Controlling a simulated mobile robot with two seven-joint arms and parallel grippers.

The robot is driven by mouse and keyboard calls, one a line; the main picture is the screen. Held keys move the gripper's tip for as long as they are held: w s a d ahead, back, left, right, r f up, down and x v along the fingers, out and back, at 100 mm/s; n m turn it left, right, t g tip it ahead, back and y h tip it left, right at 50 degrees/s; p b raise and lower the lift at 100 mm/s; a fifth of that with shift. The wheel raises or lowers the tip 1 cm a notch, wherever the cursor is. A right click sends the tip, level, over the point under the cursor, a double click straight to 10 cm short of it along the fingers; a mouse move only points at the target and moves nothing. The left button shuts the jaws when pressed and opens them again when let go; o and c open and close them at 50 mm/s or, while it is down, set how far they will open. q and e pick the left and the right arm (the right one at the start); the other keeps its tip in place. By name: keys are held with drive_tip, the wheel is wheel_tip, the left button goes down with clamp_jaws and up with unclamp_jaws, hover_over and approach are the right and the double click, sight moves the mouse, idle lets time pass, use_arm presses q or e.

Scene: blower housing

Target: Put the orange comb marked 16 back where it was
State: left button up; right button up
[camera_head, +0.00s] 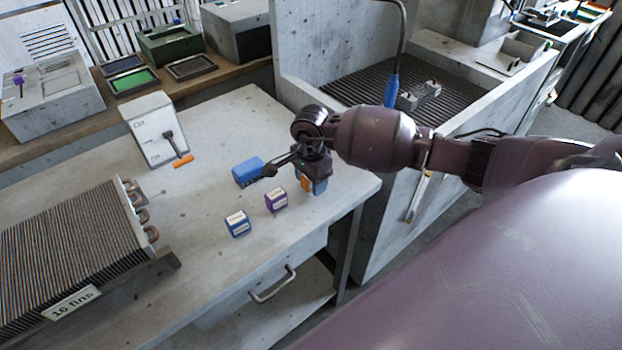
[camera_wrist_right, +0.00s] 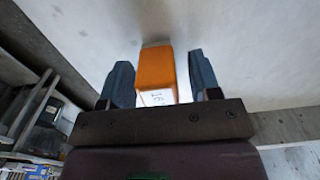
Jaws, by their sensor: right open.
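The orange comb (camera_wrist_right: 156,68) is a block with a small white label, whose print is too small to read surely. In the right wrist view it lies between the two parted fingers of my right gripper (camera_wrist_right: 158,82), with a gap visible on each side. In the head view the right gripper (camera_head: 308,178) is low over the table's right end, and a bit of orange (camera_head: 305,183) shows beneath it, mostly hidden. A finned block (camera_head: 70,245) with a "16 fins" plate lies at the left. My left gripper is out of view.
Near the gripper are a blue block (camera_head: 248,171), a purple cube (camera_head: 276,200) and a blue cube (camera_head: 237,223). A white stand (camera_head: 150,125) with a dark tool and an orange piece (camera_head: 183,161) is further back. The table's middle is clear.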

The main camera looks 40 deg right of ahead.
drive_tip(key=shift+r, duration=0.35)
wheel_tip(320, 180, up, 10)
drive_tip(key=shift+r, duration=0.85)
